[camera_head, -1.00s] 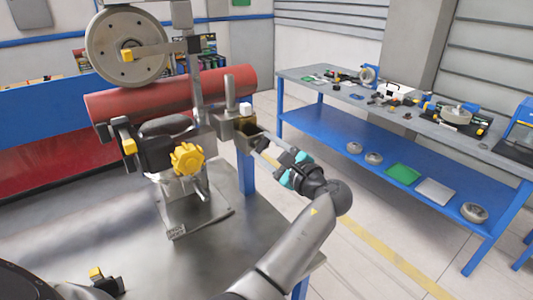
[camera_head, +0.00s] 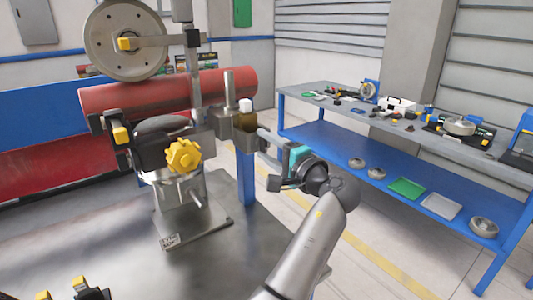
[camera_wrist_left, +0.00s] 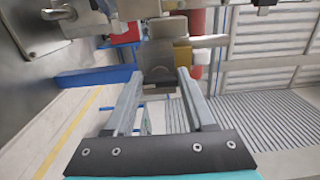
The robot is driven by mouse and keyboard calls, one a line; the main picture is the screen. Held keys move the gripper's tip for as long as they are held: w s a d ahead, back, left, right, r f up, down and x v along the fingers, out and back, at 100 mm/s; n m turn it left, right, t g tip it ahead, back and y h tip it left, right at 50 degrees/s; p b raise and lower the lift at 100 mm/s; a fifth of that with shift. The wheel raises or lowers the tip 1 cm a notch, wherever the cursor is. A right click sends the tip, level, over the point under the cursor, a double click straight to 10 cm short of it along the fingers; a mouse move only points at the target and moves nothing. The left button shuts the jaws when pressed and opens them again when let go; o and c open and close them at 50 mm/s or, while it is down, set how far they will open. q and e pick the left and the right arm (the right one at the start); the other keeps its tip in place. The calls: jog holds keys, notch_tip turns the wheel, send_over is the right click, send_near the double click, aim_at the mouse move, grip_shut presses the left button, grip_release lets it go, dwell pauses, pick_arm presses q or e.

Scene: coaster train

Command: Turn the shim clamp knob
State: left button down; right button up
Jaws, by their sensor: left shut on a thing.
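A clamp stand (camera_head: 180,210) holds a yellow lobed knob (camera_head: 183,155) on its front. To its right, a grey metal block (camera_head: 246,133) sits at the end of the bar. I cannot tell which part is the shim clamp knob. My left gripper (camera_head: 262,137) reaches this block from the right, turned so its fingers overlap in the head view. In the left wrist view, its two long grey fingers (camera_wrist_left: 156,82) are shut around a grey piece (camera_wrist_left: 158,72) at their tips. The grip is partly hidden. My right gripper is not in view.
A large grey wheel (camera_head: 125,40) and a red cylinder (camera_head: 165,93) stand behind the clamp. Black parts with yellow tops (camera_head: 90,288) lie at the bottom left. A blue-framed workbench (camera_head: 400,135) stands to the right, with open floor between.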

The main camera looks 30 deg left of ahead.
pick_arm(q)
jog(key=shift+n, duration=0.3)
jog(key=shift+c, duration=1.2)
grip_release()
